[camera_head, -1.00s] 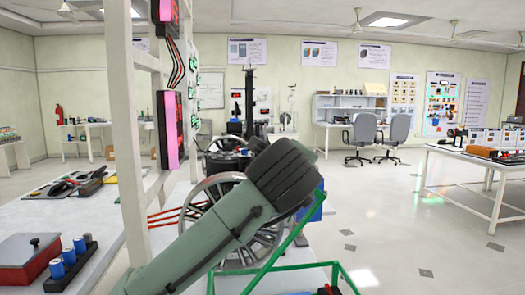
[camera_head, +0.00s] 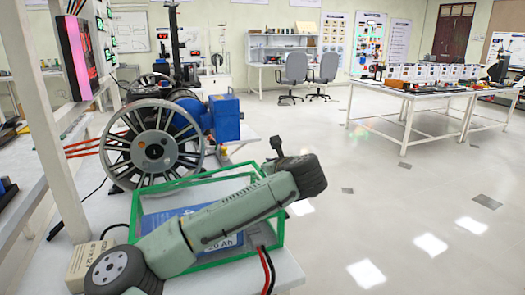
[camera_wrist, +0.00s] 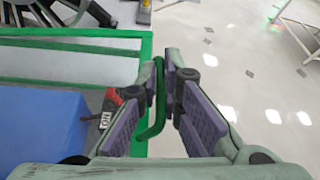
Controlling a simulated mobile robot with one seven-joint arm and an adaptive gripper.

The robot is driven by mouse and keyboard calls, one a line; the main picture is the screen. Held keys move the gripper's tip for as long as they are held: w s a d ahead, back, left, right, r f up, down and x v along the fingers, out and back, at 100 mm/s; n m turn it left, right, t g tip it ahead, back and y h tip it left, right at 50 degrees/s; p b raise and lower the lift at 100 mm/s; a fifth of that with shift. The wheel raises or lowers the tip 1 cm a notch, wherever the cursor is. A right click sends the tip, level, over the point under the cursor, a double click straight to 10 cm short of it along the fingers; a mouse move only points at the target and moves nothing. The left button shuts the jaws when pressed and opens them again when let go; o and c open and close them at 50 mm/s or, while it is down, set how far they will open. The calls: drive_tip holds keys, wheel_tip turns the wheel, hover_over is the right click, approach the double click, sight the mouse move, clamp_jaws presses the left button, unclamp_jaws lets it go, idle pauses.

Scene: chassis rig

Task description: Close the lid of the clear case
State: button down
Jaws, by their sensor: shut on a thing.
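The clear case (camera_head: 150,201) with green edges stands on the white bench in the head view, with a blue battery (camera_head: 226,240) inside. My arm crosses in front of the case and hides part of it, so I cannot tell the lid's angle. In the wrist view the case's green edge (camera_wrist: 146,55) and clear panel are at the left, above the blue battery (camera_wrist: 40,125). My gripper (camera_wrist: 168,100) is shut on a curved green bar (camera_wrist: 157,120) at the case's right side. In the head view the fingertips are hidden behind my arm.
A spoked wheel (camera_head: 152,150) and a blue motor (camera_head: 224,117) stand behind the case. Red and black cables (camera_head: 266,268) run down at the case's front right corner. A small beige box (camera_head: 90,262) is at the left. Open floor lies to the right.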

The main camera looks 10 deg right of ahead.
drive_tip(key=shift+d+f+m+b, duration=0.15)
drive_tip(key=shift+d+f+m, duration=0.05)
drive_tip(key=shift+f, duration=0.8)
drive_tip(key=shift+d+f+m+b, duration=0.15)
drive_tip(key=shift+f+m, duration=0.05)
drive_tip(key=shift+f, duration=0.75)
drive_tip(key=shift+f, duration=0.1)
drive_tip(key=c, duration=2)
unclamp_jaws()
drive_tip(key=shift+f, duration=0.1)
drive_tip(key=shift+o, duration=1.2)
drive_tip(key=shift+w+a, duration=0.1)
drive_tip(key=shift+r, duration=0.2)
drive_tip(key=v, duration=1.2)
drive_tip(key=shift+d, duration=0.2)
